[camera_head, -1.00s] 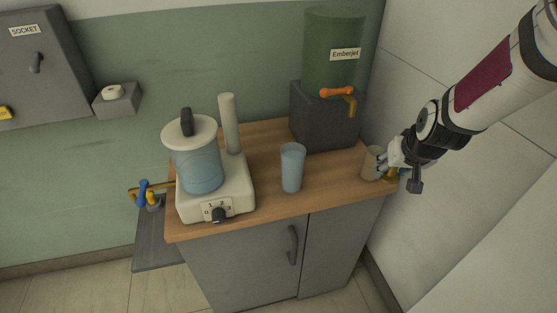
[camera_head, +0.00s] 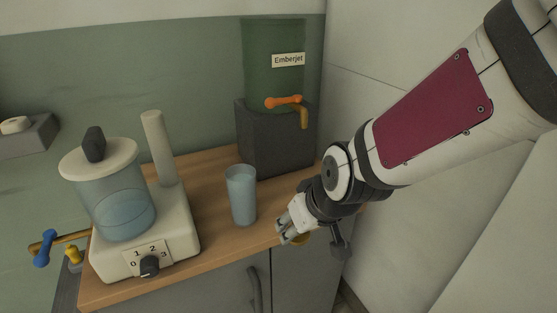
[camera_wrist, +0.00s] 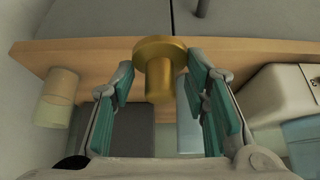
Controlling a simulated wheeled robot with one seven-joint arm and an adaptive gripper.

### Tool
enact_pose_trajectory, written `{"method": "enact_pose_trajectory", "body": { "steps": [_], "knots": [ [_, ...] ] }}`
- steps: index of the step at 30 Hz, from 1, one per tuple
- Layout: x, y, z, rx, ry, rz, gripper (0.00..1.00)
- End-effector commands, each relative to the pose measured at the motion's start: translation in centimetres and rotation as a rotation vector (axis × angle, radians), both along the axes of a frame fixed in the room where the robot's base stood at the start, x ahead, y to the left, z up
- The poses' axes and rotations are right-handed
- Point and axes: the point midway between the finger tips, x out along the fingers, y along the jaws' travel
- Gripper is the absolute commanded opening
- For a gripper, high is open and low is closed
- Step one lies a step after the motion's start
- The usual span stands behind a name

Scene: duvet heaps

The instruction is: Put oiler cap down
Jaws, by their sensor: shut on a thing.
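The oiler cap is the brass-coloured flanged piece (camera_wrist: 160,68) in the wrist view, with a wide round rim and a narrower stem. My gripper (camera_wrist: 162,88) is shut on it, with the cap between the teal finger pads. In the head view my gripper (camera_head: 287,232) hangs by the counter's front edge, right of the blue glass. Only a small brass part of the cap (camera_head: 301,239) shows there. The cap is held at the wooden counter's edge (camera_wrist: 85,52); I cannot tell its height above the wood.
A blue glass (camera_head: 241,196) stands near my gripper, with a blender (camera_head: 147,225) to its left. The Emberjet dispenser (camera_head: 273,140) stands behind. A beige cup (camera_wrist: 58,97) shows in the wrist view. Bare wood (camera_head: 213,236) lies between blender and glass. A wall closes the right side.

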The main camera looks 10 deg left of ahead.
Motion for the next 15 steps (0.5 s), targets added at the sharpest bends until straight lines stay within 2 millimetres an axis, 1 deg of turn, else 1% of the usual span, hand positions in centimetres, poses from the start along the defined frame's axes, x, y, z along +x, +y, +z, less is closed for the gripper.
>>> {"method": "enact_pose_trajectory", "body": {
  "steps": [1,9,12,15],
  "knots": [
    [1.2,0.3,-0.4,0.001,-0.001,0.001,0.18],
    [7.7,1.6,-1.0,0.001,0.002,0.0,0.18],
    [9.9,1.9,-1.1,0.0,0.0,-0.001,0.18],
    [11.7,2.3,-1.3,0.0,0.0,-0.001,0.18]
  ]
}}
